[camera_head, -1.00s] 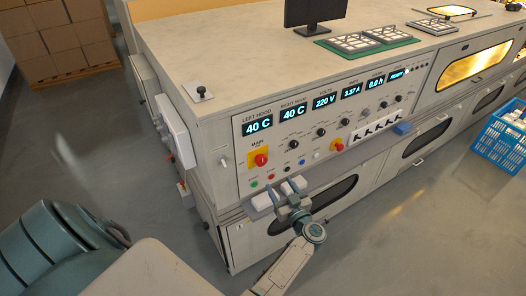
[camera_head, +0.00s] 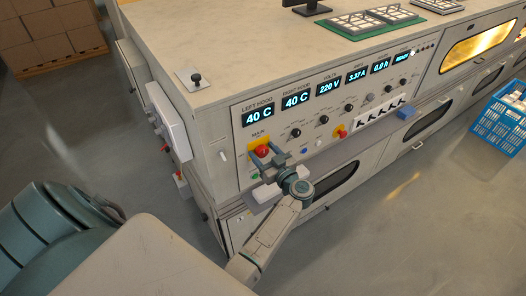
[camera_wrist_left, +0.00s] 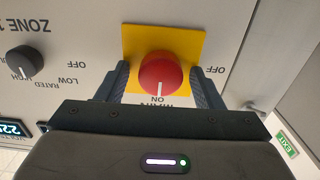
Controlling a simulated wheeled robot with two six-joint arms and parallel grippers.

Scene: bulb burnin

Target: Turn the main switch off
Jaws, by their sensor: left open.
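The main switch is a red knob (camera_head: 262,150) on a yellow plate (camera_wrist_left: 193,40) at the left end of the control panel. In the left wrist view the knob (camera_wrist_left: 159,75) shows large, and its white mark points at the ON label. OFF labels stand at both sides. My left gripper (camera_head: 265,156) is open at the switch, with one finger on each side of the knob. In the wrist view its fingers (camera_wrist_left: 160,86) appear beside the knob, with small gaps. Whether they touch the plate I cannot tell. My right gripper is not in view.
Lit displays (camera_head: 328,88) run above smaller black knobs (camera_head: 322,119) on the panel. A second red knob (camera_head: 340,131) sits further right. A ledge (camera_head: 350,149) runs below the panel. A blue crate (camera_head: 500,128) stands on the floor at right.

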